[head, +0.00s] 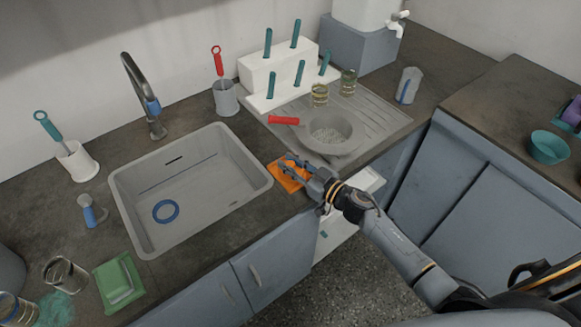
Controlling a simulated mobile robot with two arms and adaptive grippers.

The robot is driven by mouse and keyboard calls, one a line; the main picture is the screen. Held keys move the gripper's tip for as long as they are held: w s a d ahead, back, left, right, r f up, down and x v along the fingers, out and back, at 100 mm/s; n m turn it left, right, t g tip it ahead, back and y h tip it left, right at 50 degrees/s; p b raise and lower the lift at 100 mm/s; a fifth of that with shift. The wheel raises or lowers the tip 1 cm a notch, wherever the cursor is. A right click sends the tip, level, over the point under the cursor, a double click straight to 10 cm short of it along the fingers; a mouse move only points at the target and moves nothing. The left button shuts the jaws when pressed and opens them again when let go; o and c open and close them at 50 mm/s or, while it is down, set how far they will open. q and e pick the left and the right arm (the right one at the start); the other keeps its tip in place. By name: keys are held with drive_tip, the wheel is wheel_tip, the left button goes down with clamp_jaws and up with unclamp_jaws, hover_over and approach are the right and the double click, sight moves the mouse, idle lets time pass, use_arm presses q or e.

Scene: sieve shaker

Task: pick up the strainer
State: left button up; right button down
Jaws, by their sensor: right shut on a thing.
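A grey round pan-like vessel (347,142) with a red handle (283,120) sits on the drainboard. It looks like the strainer, and its bottom looks speckled or perforated. My right gripper (286,165) is at the counter's front edge, below and left of the vessel and apart from it. It is shut on a flat orange cloth-like piece (284,181), and its fingers partly cover that piece. My left gripper is not in view.
A grey sink (190,205) with a blue ring (166,211) lies left of the gripper. A white block with teal-handled tools (262,74) and two jars (319,95) stand behind the vessel. A grey holder (225,98) and a tap (139,90) stand behind the sink.

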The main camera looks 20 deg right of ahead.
sight(291, 164)
drive_tip(key=shift+r, duration=0.45)
wheel_tip(291, 164, up, 2)
drive_tip(key=shift+r+p, duration=0.2)
drive_tip(key=shift+p, duration=0.45)
drive_tip(key=s+a+r, duration=0.2)
drive_tip(key=s+r, duration=0.3)
drive_tip(key=s, duration=0.1)
drive_tip(key=s+a+r+p, duration=0.1)
drive_tip(key=s+a+r, duration=0.1)
drive_tip(key=s+r, duration=0.2)
drive_tip(key=s, duration=0.3)
drive_tip(key=shift+s+a+r, duration=0.15)
drive_tip(key=shift+a+r, duration=0.1)
drive_tip(key=shift+r, duration=0.15)
